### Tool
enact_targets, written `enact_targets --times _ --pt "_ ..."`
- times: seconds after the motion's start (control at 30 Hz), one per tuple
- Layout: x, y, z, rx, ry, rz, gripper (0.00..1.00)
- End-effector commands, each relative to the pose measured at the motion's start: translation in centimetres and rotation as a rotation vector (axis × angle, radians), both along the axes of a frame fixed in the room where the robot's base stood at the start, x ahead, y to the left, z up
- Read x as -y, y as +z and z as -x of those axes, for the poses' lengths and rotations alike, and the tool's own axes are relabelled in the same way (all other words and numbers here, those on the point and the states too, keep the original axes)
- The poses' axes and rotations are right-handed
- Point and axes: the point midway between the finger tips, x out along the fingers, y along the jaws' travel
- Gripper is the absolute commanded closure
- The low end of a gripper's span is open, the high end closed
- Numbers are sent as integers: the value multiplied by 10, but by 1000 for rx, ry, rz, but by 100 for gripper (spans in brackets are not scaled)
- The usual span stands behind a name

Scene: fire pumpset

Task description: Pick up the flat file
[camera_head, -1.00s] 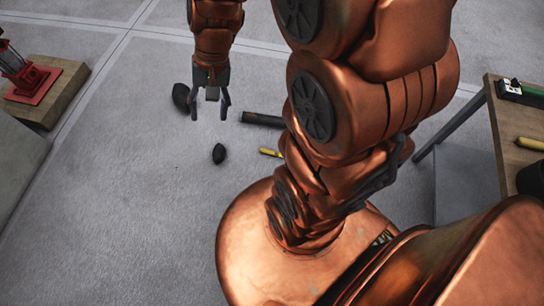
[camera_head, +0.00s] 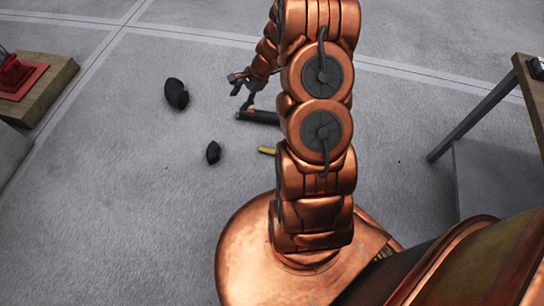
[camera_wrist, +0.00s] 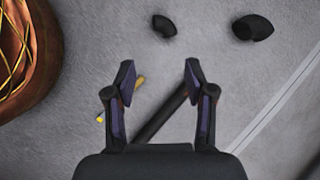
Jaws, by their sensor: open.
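No flat file can be made out for certain. A small yellow object (camera_head: 267,151) lies on the floor beside my arm, partly hidden by it. It also shows in the wrist view (camera_wrist: 139,82), partly behind the left finger; I cannot tell whether it is the file. A dark bar or tube (camera_head: 258,117) lies just beyond it, and in the wrist view (camera_wrist: 158,121) it runs slantwise between my fingers. My gripper (camera_head: 241,94) is open and empty near the bar's left end. Its fingers (camera_wrist: 160,76) show apart in the wrist view; their height above the floor is unclear.
Two black curved pieces, a larger one (camera_head: 176,94) and a smaller one (camera_head: 213,152), lie on the floor to the left. A wooden block with a red item (camera_head: 20,77) stands at far left. A table (camera_head: 524,78) edges in at right. The left floor is mostly clear.

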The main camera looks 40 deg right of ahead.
Motion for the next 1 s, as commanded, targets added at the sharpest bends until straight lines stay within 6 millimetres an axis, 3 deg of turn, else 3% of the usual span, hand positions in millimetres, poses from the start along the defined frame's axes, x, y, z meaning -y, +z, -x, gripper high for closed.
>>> enact_targets --times 0.03,0.27,0.6,0.7,0.8,1.0 --pt "14 -34 2 -16 -58 -8 46" --pt "74 -143 14 -82 -327 -38 46" --pt "146 -304 71 -206 -704 -62 46" --pt "157 -338 88 -237 -784 -68 46" --pt "164 -359 99 -257 -839 -71 46" --pt "168 -380 109 -277 -882 -73 46"
